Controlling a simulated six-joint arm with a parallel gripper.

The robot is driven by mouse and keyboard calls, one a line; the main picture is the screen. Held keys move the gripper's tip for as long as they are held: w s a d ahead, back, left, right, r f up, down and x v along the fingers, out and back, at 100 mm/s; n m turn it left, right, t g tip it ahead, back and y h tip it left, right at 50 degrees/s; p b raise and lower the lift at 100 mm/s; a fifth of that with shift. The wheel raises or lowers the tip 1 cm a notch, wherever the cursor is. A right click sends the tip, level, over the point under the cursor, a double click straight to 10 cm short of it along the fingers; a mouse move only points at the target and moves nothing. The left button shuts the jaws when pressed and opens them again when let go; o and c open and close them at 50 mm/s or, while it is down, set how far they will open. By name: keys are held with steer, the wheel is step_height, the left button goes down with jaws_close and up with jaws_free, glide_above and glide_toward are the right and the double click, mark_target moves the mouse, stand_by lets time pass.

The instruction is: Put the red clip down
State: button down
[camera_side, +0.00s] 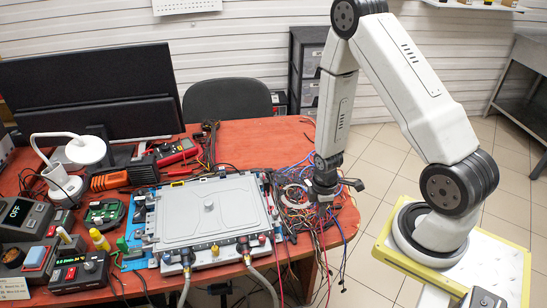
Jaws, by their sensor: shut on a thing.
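My gripper (323,200) points down at the right end of the red table, beside the grey battery-like unit and over a tangle of coloured wires. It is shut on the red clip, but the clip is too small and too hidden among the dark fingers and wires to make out. I cannot tell whether it touches the wires or the table. The grey flat unit (188,218) lies on a blue-edged base left of my gripper. Two grey hoses (265,283) join its front edge at dark fittings, with small red parts near the right one.
The loose wires (292,190) spread around my gripper and hang over the table's right edge. Test devices (75,270), a white lamp (84,150), a red multimeter (178,151) and a monitor (95,90) crowd the left and back. Bare red tabletop (255,140) shows behind the unit.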

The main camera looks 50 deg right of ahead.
mark_target(318, 222)
steer(key=shift+f, duration=1.75)
steer(key=shift+f, duration=0.15)
steer(key=c, duration=0.6)
jaws_free()
steer(key=shift+r, duration=6.15)
steer(key=shift+r, duration=0.1)
